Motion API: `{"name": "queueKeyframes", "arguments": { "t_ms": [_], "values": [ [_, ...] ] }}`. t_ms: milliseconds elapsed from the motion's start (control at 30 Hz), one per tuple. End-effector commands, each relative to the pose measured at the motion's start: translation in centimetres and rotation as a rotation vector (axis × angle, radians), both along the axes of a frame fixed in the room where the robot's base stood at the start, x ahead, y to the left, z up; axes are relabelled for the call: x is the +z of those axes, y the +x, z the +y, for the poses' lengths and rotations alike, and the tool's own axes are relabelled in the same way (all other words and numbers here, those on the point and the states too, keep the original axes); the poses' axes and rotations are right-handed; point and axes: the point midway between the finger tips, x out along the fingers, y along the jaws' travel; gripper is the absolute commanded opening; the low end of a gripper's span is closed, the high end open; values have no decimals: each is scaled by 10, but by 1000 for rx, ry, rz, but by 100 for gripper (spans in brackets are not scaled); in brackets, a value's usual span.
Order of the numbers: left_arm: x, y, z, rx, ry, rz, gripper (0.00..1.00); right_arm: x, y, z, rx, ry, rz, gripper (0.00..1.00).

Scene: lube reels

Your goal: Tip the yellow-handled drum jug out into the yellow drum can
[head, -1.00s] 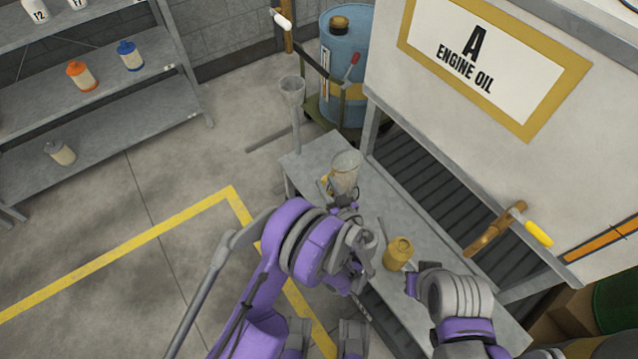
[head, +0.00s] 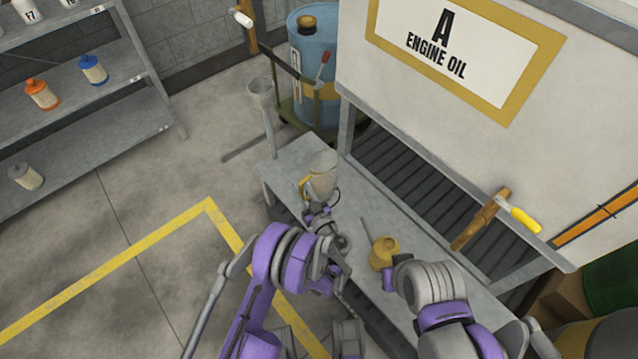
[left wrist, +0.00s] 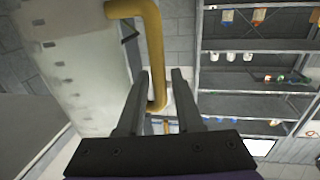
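The clear jug (head: 324,172) with a yellow handle (head: 305,187) stands upright at the bench's far end in the head view. My left gripper (head: 317,208) is at its handle side. The small mustard-yellow can (head: 383,253) is on the bench nearer me. My right gripper (head: 390,278) is beside the can; its fingers are mostly hidden by its wrist.
The grey bench (head: 290,160) runs along a cabinet marked A ENGINE OIL (head: 450,60). A funnel stand (head: 262,92) is at its far end, a blue drum (head: 318,60) behind. A yellow-handled tap (head: 500,215) sticks out above the bench. A shelf (head: 90,120) is at left.

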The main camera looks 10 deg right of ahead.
Motion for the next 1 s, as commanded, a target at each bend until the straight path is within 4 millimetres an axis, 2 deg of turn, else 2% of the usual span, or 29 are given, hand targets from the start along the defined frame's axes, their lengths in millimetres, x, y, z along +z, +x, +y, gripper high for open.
{"name": "queueKeyframes", "arguments": {
  "t_ms": [100,200,467,667,1000],
  "values": [
    [-2,18,8,2,0,0,35,-4,0,0,0,0,1,0],
    [-2,26,11,1,0,0,35,-4,0,0,0,0,1,0],
    [-1,29,12,0,0,0,35,-4,0,0,0,0,2,0],
    [-1,29,12,0,0,0,0,-4,0,0,0,0,1,0],
    [-1,29,12,0,0,0,0,-4,0,0,0,0,2,0]
  ]
}}
